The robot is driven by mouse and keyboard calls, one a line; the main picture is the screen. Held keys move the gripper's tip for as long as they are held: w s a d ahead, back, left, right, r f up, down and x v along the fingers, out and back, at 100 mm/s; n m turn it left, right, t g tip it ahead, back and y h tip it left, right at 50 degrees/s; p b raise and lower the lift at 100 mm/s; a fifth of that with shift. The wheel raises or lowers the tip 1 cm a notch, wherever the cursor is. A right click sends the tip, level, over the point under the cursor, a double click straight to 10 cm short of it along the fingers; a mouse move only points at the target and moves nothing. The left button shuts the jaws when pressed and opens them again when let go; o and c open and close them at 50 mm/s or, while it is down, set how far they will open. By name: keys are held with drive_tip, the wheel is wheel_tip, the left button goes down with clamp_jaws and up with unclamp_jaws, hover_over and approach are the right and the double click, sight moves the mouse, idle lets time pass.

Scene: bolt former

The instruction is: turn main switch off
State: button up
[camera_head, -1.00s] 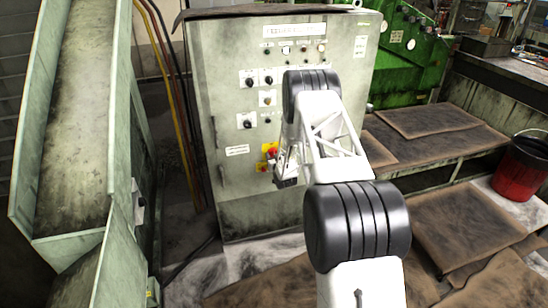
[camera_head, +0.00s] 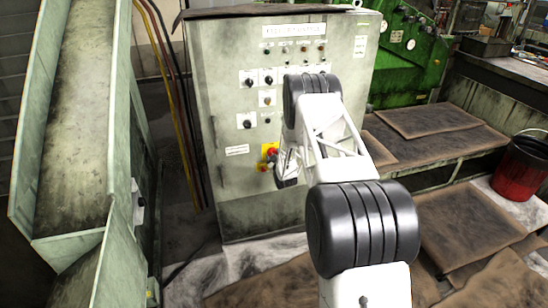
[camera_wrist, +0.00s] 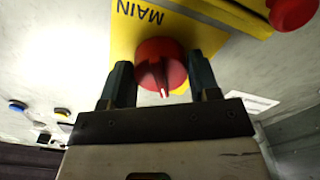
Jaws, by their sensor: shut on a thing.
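The main switch (camera_wrist: 160,58) is a round red knob on a yellow plate (camera_wrist: 124,38) marked MAIN, which appears upside down in the wrist view. A pale pointer mark on the knob faces the gripper's side of the picture. In the head view the red switch (camera_head: 272,152) shows low on the cabinet front, partly hidden by my gripper. My gripper (camera_wrist: 161,70) has one dark finger on each side of the knob and is shut on it. In the head view my gripper (camera_head: 281,170) is at the yellow plate.
The grey-green control cabinet (camera_head: 235,185) carries several small knobs and lamps above the switch. A second red button (camera_wrist: 291,12) on a yellow box is close by. A metal chute (camera_head: 85,130) stands at left. A red bucket (camera_head: 517,175) is at far right.

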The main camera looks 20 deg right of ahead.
drive_tip(key=n, duration=0.6)
drive_tip(key=shift+r+n, duration=0.1)
drive_tip(key=shift+n, duration=0.2)
drive_tip(key=n, duration=0.5)
drive_tip(key=shift+n, duration=0.3)
drive_tip(key=o, duration=0.9)
drive_tip(key=shift+d, duration=0.1)
drive_tip(key=shift+s, duration=0.2)
drive_tip(key=s, duration=0.7)
drive_tip(key=shift+s, duration=0.2)
